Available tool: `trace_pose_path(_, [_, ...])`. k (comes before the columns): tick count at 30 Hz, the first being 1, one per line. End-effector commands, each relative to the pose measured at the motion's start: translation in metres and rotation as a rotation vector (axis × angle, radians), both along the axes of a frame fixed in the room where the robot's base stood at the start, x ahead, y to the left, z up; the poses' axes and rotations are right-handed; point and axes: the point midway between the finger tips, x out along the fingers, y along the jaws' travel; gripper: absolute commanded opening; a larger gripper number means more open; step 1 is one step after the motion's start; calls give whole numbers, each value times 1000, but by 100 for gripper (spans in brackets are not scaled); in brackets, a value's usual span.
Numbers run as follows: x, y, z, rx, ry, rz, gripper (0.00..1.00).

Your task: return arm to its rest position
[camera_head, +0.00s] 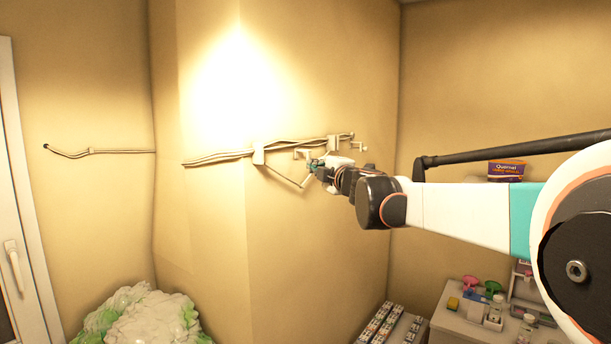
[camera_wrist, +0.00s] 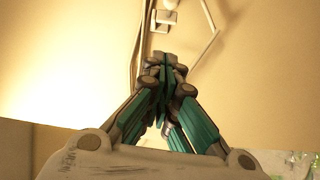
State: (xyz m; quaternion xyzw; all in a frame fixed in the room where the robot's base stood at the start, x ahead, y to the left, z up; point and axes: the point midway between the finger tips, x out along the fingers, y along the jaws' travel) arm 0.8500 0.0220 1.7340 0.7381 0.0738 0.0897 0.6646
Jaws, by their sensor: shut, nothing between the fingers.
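My arm (camera_head: 460,212) reaches out from the right side of the head view toward the wall corner. My gripper (camera_head: 312,167) is at its far end, in front of the wall pipes. In the wrist view my gripper (camera_wrist: 162,62) has its fingers together, with nothing between them. The fingertips point toward the wall pipes. I cannot tell the gap between the fingertips and the pipes.
Pipes (camera_head: 218,157) run along the wall. A dark bar (camera_head: 520,150) and a purple box (camera_head: 506,170) are behind my arm. A counter (camera_head: 455,330) with bottles stands lower right. A white-green heap (camera_head: 145,318) lies lower left, near a door (camera_head: 20,230).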

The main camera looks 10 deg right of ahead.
Motion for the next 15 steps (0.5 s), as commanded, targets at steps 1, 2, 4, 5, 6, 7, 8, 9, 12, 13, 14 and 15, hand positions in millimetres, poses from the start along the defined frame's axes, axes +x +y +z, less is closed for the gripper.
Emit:
trace_pose_path(1, [-5, -2, -4, 12, 1, -11, 0])
trace_pose_path(2, [-9, -5, -7, 27, 2, -23, 0])
trace_pose_path(4, [-22, -13, -16, 78, 6, -62, 0])
trace_pose_path(5, [-30, -17, -21, 108, 10, -84, 0])
trace_pose_path(6, [-42, -25, -31, 152, 17, -119, 0])
trace_pose_path(7, [-52, -31, -39, 190, 24, -148, 0])
trace_pose_path(8, [-62, -37, -48, 230, 33, -179, 0])
trace_pose_path(9, [-78, -45, -62, 284, 47, -220, 0])
trace_pose_path(12, [-117, -65, -103, 419, 95, -321, 0])
trace_pose_path(13, [-129, -70, -117, 460, 112, -350, 0])
trace_pose_path(14, [-142, -74, -131, 499, 130, -379, 0])
trace_pose_path(15, [-159, -80, -152, 550, 157, -416, 0])
